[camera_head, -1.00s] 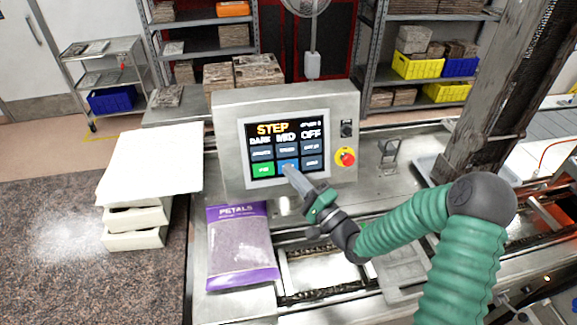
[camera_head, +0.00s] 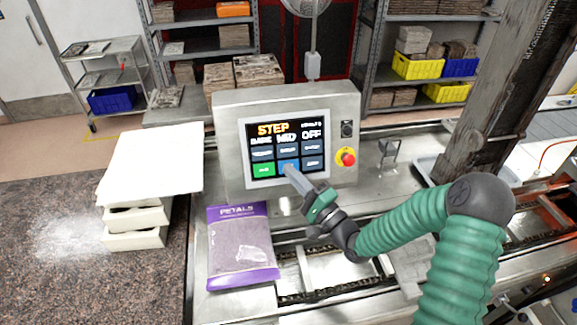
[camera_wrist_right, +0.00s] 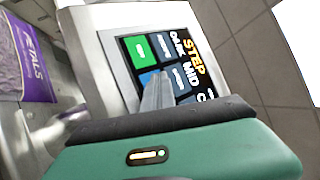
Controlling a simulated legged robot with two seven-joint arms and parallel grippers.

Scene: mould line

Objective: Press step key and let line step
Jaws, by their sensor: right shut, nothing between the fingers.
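The grey control panel (camera_head: 228,130) stands on the steel line, with a lit screen headed STEP (camera_head: 273,129). Below the heading are the words DARK, MID and OFF and rows of keys. A green key (camera_head: 264,170) is at the bottom left, and a blue key (camera_head: 287,163) is beside it. My right gripper (camera_head: 290,170) is shut and empty, its tips over the blue key and partly covering it. In the right wrist view the shut fingers (camera_wrist_right: 156,88) reach the blue key (camera_wrist_right: 147,78); I cannot tell whether they touch it. My left gripper is not in view.
A red stop button on yellow (camera_head: 346,157) is at the panel's right. A purple petals bag (camera_head: 240,245) lies below the panel. The conveyor chain (camera_head: 330,290) runs under my right arm. A white stack of boxes (camera_head: 150,165) stands left.

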